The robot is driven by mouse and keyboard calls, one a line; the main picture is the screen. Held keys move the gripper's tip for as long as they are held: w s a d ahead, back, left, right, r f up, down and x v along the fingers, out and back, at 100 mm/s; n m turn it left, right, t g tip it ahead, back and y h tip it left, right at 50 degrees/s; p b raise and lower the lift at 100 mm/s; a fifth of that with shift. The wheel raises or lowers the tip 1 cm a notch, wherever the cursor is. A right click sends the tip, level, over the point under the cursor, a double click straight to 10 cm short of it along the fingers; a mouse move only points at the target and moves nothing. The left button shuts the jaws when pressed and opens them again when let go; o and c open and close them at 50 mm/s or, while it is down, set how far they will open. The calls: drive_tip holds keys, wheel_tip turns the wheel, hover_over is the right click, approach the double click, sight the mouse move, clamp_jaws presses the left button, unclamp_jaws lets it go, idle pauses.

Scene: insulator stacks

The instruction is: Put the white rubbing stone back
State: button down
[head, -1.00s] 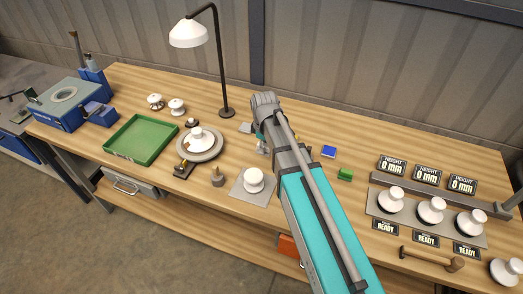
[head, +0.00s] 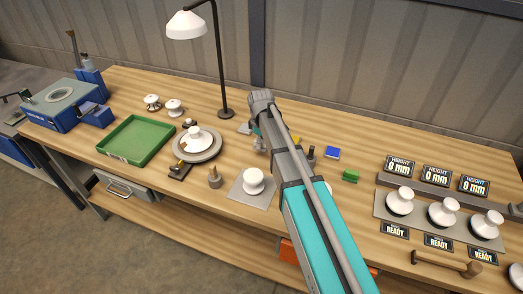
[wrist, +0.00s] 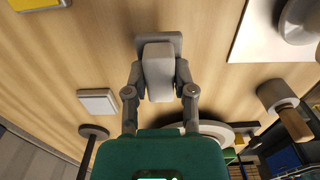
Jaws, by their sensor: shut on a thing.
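The white rubbing stone (wrist: 158,72) is a pale, upright-looking block between the fingers of my gripper (wrist: 160,92) in the wrist view. My gripper is shut on it. A grey flat piece (wrist: 174,41) shows just behind the stone; I cannot tell whether they touch. A separate pale square block (wrist: 97,101) lies on the table beside the gripper. In the head view my gripper (head: 258,141) is mostly hidden by my arm, and the held stone cannot be made out.
A lamp (head: 226,112) stands close to the gripper. A white insulator (head: 253,181) on a pale plate and a round turntable (head: 214,150) are nearby.

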drive_tip(key=shift+f, duration=0.1)
drive_tip(key=shift+w+f+b, duration=0.4)
drive_tip(key=shift+f+b, duration=0.1)
drive_tip(key=shift+b, duration=0.1)
drive_tip(key=shift+f+b, duration=1.4)
drive_tip(key=shift+f, duration=0.15)
drive_tip(key=shift+c, duration=2.2)
unclamp_jaws()
wheel_tip(320, 180, up, 12)
drive_tip(key=p, duration=1.2)
drive_tip(key=shift+a, duration=0.1)
drive_tip(key=shift+r, duration=0.2)
